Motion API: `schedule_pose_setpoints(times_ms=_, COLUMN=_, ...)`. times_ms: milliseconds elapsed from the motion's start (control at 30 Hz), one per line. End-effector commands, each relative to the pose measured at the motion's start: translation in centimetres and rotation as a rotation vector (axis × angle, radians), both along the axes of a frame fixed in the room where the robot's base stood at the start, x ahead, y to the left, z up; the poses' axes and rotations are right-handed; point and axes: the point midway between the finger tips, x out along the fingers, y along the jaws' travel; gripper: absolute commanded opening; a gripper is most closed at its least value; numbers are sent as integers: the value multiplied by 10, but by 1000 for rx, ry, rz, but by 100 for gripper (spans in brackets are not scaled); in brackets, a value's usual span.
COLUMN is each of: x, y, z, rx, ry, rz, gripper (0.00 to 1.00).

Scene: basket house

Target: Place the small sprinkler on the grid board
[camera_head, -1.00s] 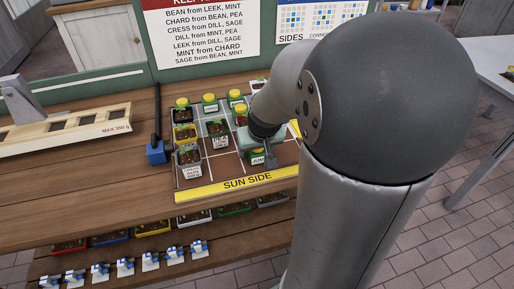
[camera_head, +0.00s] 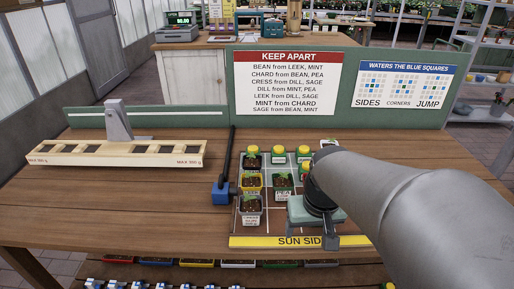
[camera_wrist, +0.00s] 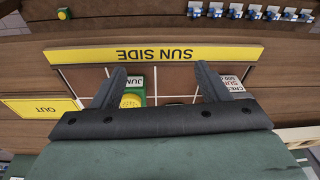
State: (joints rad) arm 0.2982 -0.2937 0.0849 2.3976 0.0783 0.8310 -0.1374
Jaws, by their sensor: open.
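The grid board shows in the head view, with a yellow SUN SIDE strip (camera_head: 270,241) along its front; the strip also shows in the wrist view (camera_wrist: 155,55). A small green sprinkler with a yellow top (camera_wrist: 133,97) and a label reading JUM, partly cut off, stands upright on the board near the front. My gripper (camera_wrist: 160,72) is open over the front of the board. The sprinkler is between its fingers, close to the left one, which partly covers it. In the head view my gripper (camera_head: 328,238) and arm hide this sprinkler and the board's right part.
Potted seedlings (camera_head: 251,208) and other yellow-topped green pieces (camera_head: 252,151) occupy the board's left and back squares. A wooden balance (camera_head: 115,153) is further left. A yellow OUT panel (camera_wrist: 38,107) shows in the wrist view.

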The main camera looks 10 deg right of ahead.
Motion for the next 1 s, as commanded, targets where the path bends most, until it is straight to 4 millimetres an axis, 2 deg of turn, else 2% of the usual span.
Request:
schedule_pose_setpoints(times_ms=33, x=-18, y=17, z=-12, rx=4, ry=51, rz=39, gripper=69)
schedule_pose_setpoints(times_ms=100, x=-40, y=31, z=-26, rx=6, ry=116, rz=70, gripper=69)
schedule_pose_setpoints(times_ms=200, x=-63, y=43, z=-39, rx=0, ry=180, rz=99, gripper=69)
schedule_pose_setpoints(times_ms=300, x=-75, y=47, z=-45, rx=-4, ry=213, rz=112, gripper=69)
schedule_pose_setpoints(times_ms=1000, x=-76, y=47, z=-46, rx=-5, ry=215, rz=111, gripper=69)
